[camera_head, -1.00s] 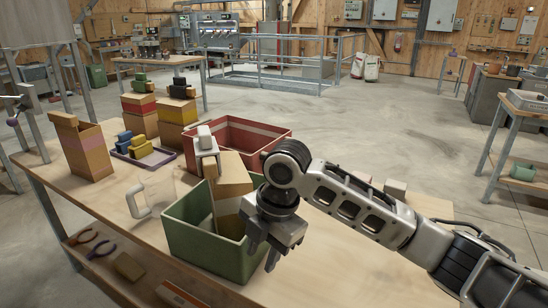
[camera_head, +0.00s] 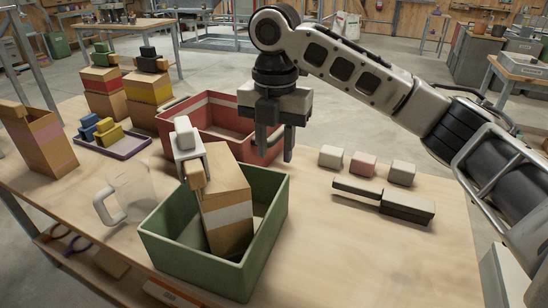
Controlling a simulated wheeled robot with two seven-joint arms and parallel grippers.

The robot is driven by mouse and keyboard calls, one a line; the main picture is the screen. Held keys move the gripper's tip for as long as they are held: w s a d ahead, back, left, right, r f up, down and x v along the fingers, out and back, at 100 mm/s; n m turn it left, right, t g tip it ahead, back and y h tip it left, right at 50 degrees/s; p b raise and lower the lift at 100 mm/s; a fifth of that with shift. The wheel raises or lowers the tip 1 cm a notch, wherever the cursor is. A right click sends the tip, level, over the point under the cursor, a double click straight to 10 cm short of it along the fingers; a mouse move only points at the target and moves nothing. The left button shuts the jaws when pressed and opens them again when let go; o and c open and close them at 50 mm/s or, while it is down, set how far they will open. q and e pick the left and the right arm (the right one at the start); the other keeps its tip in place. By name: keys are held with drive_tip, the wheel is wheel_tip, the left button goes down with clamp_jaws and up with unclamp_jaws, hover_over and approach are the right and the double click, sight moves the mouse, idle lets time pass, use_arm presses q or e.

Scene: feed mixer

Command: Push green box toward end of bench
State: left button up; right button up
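The green box (camera_head: 160,252) is an open-topped bin on the wooden bench near the front. A tan carton with a white band (camera_head: 228,215) leans inside it. My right gripper (camera_head: 275,152) hangs fingers-down behind the green box's far right corner, in front of the right end of the red box (camera_head: 240,115). Its two fingers are apart with nothing visible between them. It appears clear of the green box; its exact height above the bench is hard to tell.
A clear jug (camera_head: 128,192) stands left of the green box. Small blocks (camera_head: 363,164) and a flat dark-and-tan item (camera_head: 385,201) lie to the right. A purple tray (camera_head: 120,146) and cartons stand behind left. Bare bench (camera_head: 340,255) lies right of the green box.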

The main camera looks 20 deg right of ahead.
sight(275, 200)
wheel_tip(275, 200, down, 16)
drive_tip(key=shift+r, duration=0.1)
idle(0.4)
clamp_jaws()
